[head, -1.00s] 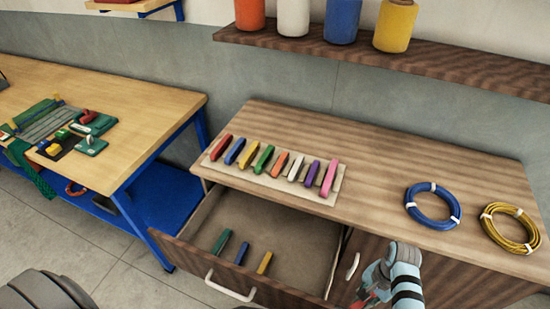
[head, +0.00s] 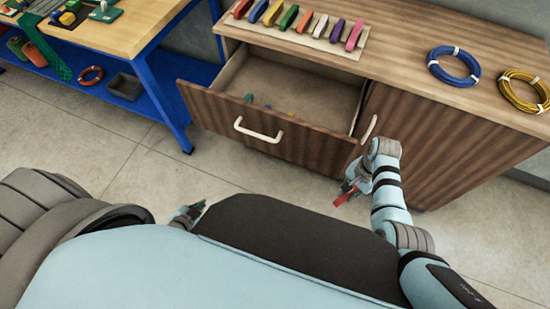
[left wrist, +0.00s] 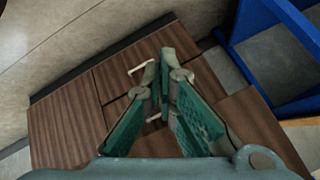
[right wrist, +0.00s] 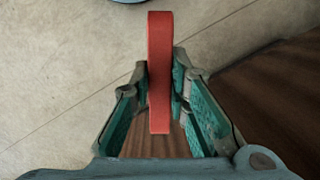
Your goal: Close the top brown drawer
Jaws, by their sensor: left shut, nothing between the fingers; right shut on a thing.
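The top brown drawer (head: 265,125) is pulled out of the wooden cabinet (head: 440,135), with a pale handle (head: 258,131) on its front. Small coloured blocks show partly inside; the front hides the rest. My left gripper (head: 187,213) is in front of the drawer and apart from it, mostly hidden by my own body. In the left wrist view it (left wrist: 165,85) is shut and empty, with brown fronts and pale handles beyond. My right gripper (head: 350,187), in front of the cabinet door, is shut on a red block, which shows clearly in the right wrist view (right wrist: 159,75).
A row of coloured blocks on a pale tray (head: 283,40) lies on the cabinet top, with a blue coil (head: 454,66) and a yellow coil (head: 524,92) at right. A blue-legged workbench (head: 165,105) stands at left. The floor before the drawer is clear.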

